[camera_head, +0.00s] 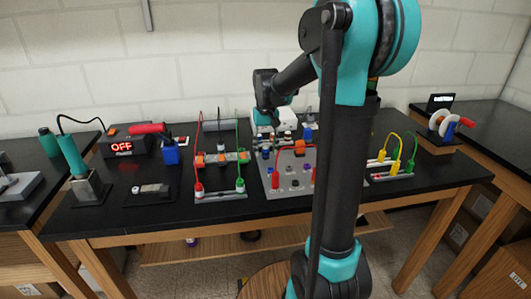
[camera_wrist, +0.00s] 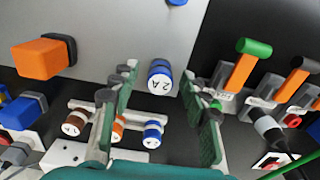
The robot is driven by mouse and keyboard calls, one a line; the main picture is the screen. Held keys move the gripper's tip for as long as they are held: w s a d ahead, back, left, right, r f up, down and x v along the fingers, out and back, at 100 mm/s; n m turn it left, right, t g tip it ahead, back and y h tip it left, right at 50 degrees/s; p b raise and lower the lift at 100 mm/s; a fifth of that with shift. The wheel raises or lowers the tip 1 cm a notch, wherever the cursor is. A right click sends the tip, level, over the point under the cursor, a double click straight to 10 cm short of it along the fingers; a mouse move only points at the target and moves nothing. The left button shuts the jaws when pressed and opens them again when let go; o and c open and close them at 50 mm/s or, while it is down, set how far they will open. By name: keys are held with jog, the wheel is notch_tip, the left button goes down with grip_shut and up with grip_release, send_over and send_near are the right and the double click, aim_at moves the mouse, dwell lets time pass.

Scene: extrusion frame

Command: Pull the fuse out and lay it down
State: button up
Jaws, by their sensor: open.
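In the wrist view, a blue-and-white round fuse (camera_wrist: 160,77) marked "2 A" stands on a grey panel (camera_wrist: 112,30). My gripper (camera_wrist: 160,92) is open, with one finger to the left of this fuse and one to the right. I see no clear contact. A white rack (camera_wrist: 62,158) nearer the wrist holds a brown fuse (camera_wrist: 74,122), an orange fuse (camera_wrist: 118,128) and a blue fuse (camera_wrist: 153,132). In the head view, my gripper (camera_head: 268,112) is above the back of the panel (camera_head: 284,187); its fingers are hard to make out.
An orange block (camera_wrist: 42,58) stands left of the fuse. On the black bench (camera_head: 120,215) are a frame with red and green wires (camera_head: 220,190) and a box reading OFF (camera_head: 125,143).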

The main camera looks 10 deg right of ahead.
aim_at(266, 147)
jog(key=shift+c, duration=0.3)
grip_shut()
dwell(0.3)
jog(key=shift+r, duration=2.95)
